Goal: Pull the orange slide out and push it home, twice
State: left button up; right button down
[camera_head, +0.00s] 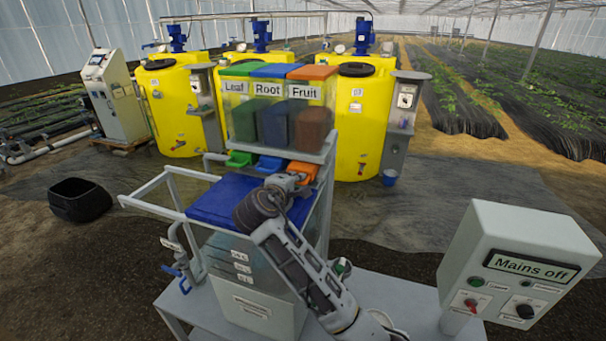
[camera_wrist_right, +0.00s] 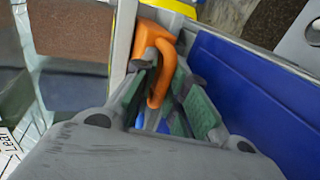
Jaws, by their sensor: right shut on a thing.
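The orange slide (camera_head: 302,169) is at the right end of a row of three coloured slides under the clear bins, below the bin labelled Fruit. My right gripper (camera_head: 291,181) is at its front, above the blue lid. In the right wrist view the orange slide's looped handle (camera_wrist_right: 161,75) lies between the two fingers of my right gripper (camera_wrist_right: 163,92), which is shut on it. The gripper and arm hide part of the slide in the head view, so I cannot tell exactly how far out it is. My left gripper is not in view.
A green slide (camera_head: 240,159) and a blue slide (camera_head: 270,164) sit left of the orange one. The blue lid (camera_head: 215,203) lies below. A control box (camera_head: 518,255) reading "Mains off" stands at the right. Yellow tanks (camera_head: 178,108) stand behind.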

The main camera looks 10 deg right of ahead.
jog(key=shift+x, duration=1.4)
jog(key=c, duration=1.4)
grip_release()
jog(key=shift+o, duration=0.2)
jog(key=shift+r, duration=0.25)
jog(key=shift+r, duration=0.2)
jog(key=shift+w+d+f, duration=0.1)
jog(key=shift+w+f, duration=0.05)
jog(key=shift+w, duration=0.05)
jog(key=shift+s, duration=0.15)
jog(key=shift+s+a, duration=0.6)
jog(key=shift+s, duration=0.4)
jog(key=shift+s+a, duration=0.65)
jog(key=shift+s, duration=0.35)
jog(key=shift+s+a, duration=0.6)
jog(key=shift+s, duration=0.4)
